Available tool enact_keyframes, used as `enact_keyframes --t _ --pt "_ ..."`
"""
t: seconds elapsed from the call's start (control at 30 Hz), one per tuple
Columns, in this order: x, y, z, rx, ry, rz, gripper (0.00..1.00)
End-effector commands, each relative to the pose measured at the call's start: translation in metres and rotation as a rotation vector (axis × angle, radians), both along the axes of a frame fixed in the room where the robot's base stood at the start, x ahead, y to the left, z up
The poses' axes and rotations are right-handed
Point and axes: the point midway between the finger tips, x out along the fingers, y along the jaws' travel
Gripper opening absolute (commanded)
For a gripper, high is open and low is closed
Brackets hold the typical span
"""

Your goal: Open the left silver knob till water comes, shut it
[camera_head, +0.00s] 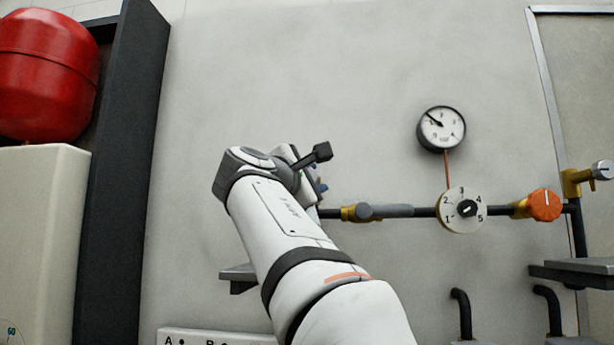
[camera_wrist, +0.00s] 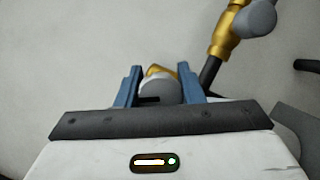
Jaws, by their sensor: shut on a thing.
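The left silver knob (camera_wrist: 158,91) shows in the wrist view as a round grey cap with a dark slot, in front of a brass valve body (camera_wrist: 160,71). My gripper (camera_wrist: 160,75) has its two blue fingers on either side of the knob and is shut on it. In the head view my arm hides the knob and its valve; only a bit of my gripper's blue fingers (camera_head: 320,188) shows at the left end of the pipe. No water shows in either view, and the space under this valve is mostly hidden by my arm.
Right along the dark pipe are a brass valve with a grey lever (camera_head: 386,211), a numbered dial (camera_head: 461,209) and an orange knob (camera_head: 544,205). A gauge (camera_head: 441,128) hangs above. Another silver knob (camera_head: 602,170) is far right. A dark shelf (camera_head: 238,274) lies beside my arm.

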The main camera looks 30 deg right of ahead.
Motion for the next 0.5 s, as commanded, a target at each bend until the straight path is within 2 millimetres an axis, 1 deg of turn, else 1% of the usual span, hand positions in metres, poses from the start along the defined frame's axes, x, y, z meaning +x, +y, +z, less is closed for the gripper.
enact_keyframes --t 0.2,0.5 --pt "0.0003 0.0003 0.0 0.062 -0.042 0.001 0.12" --pt "0.0 0.0003 -0.0006 0.086 -0.059 0.001 0.12"
